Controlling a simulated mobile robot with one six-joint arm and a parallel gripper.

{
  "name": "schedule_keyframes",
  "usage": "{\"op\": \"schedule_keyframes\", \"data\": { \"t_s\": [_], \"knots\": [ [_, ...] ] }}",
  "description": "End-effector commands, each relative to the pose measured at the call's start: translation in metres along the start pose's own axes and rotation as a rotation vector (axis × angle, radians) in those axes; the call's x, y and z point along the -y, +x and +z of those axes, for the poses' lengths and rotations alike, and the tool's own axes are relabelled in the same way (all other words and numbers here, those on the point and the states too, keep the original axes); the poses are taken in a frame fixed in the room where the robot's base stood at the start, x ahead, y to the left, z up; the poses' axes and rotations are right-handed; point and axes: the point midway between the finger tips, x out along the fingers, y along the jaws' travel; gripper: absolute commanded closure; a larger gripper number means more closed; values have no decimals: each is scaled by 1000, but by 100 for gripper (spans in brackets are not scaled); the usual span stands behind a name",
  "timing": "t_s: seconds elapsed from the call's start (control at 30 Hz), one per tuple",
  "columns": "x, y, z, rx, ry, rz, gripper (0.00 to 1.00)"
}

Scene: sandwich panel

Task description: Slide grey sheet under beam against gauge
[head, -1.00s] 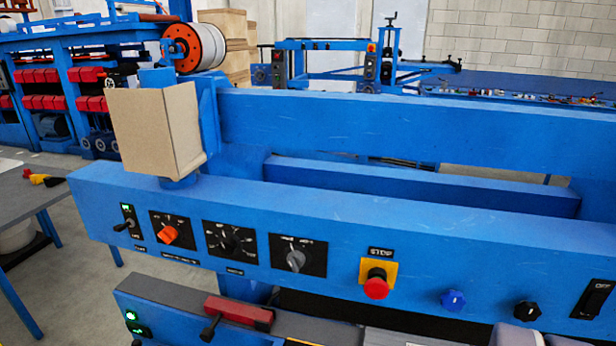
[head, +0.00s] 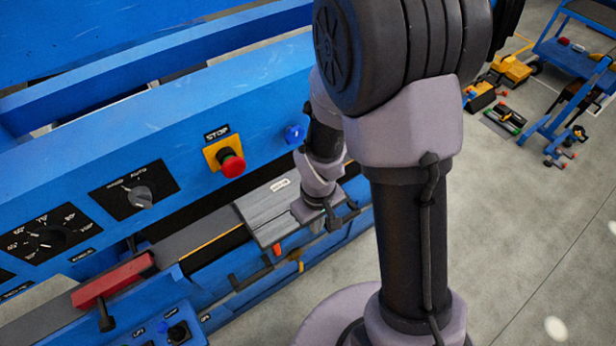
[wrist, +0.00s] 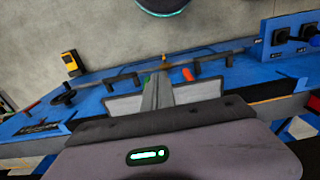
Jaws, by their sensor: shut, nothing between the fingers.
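The grey sheet (head: 268,212) lies flat on the machine's bed below the front blue beam (head: 165,125), toward its right part. In the wrist view the sheet (wrist: 200,90) shows on both sides of my fingers. My gripper (head: 318,222) is shut and empty, pointing down at the sheet's right part; the wrist view shows the closed fingers (wrist: 157,92) over the sheet. I cannot tell whether they touch it. A red block with a black handle (head: 112,280) sits on the bed left of the sheet; I cannot tell whether it is the gauge.
The beam carries knobs and a red stop button (head: 231,164). An orange lever (head: 277,249) stands at the bed's front edge, near the sheet. A blue cart (head: 572,75) and yellow tools (head: 512,68) are at the far right.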

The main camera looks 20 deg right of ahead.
Motion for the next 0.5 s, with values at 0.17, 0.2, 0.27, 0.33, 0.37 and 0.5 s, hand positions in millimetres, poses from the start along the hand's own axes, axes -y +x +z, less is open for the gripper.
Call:
{"op": "schedule_keyframes", "data": {
  "t_s": [0.17,0.2,0.27,0.33,0.37,0.5],
  "knots": [
    [0,34,1,3,2,-1,100],
    [0,43,1,3,3,-1,100],
    [0,57,1,3,3,-1,100],
    [0,72,1,3,3,-1,100],
    [0,79,1,3,4,-1,100],
    [0,104,-2,0,4,0,100]
  ]
}}
